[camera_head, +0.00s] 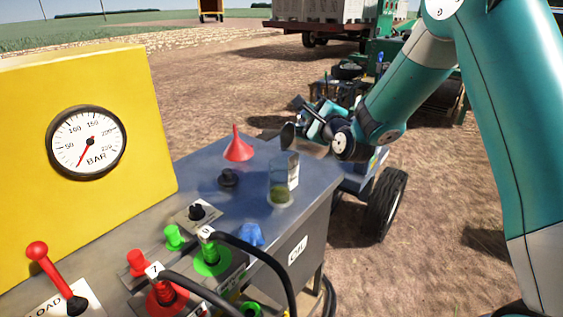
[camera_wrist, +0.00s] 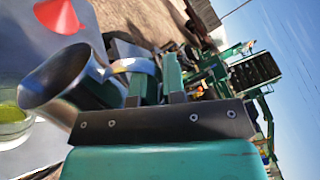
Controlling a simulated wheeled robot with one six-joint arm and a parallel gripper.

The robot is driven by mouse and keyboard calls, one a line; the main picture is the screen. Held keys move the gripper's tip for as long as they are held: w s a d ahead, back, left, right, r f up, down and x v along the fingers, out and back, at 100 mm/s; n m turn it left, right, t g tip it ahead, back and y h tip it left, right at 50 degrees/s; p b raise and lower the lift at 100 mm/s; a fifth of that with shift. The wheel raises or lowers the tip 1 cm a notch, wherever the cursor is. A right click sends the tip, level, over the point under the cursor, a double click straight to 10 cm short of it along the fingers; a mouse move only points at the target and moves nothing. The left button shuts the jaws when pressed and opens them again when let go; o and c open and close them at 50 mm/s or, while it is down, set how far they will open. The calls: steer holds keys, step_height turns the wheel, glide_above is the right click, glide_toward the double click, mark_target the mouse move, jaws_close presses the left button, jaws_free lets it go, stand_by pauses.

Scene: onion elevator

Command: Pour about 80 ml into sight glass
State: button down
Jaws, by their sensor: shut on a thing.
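The sight glass (camera_head: 281,186) is a clear upright cylinder with a pale label, standing on the blue-grey cabinet top. Yellow-green liquid (camera_head: 280,195) lies in its lower part. My gripper (camera_head: 318,127) is shut on a dark metallic cup (camera_head: 288,136), to the right of and above the glass. In the wrist view the cup (camera_wrist: 55,78) is tipped, its open mouth facing left. The glass with its liquid (camera_wrist: 10,118) shows at that view's left edge. I cannot make out a stream or the cup's contents.
A red funnel (camera_head: 237,146) and a black cap (camera_head: 229,178) sit on the cabinet top (camera_head: 200,165) left of the glass. A blue object (camera_head: 250,235), hoses and green and red couplings (camera_head: 211,260) crowd the front. A yellow gauge panel (camera_head: 150,120) stands left.

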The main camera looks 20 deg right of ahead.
steer(key=shift+a+r+n+p, duration=0.3)
steer(key=shift+a+r+n, duration=0.2)
steer(key=shift+n, duration=0.1)
steer(key=shift+a+f, duration=0.1)
steer(key=shift+a, duration=0.05)
stand_by(0.5)
steer(key=shift+n, duration=0.3)
steer(key=shift+s+a+f+n+p, duration=0.1)
steer(key=shift+a+f+n+p, duration=0.15)
steer(key=shift+n+p, duration=0.25)
stand_by(1.0)
steer(key=shift+a+r+n+p, duration=0.4)
steer(key=shift+a+n+p, duration=0.3)
steer(key=shift+p, duration=0.45)
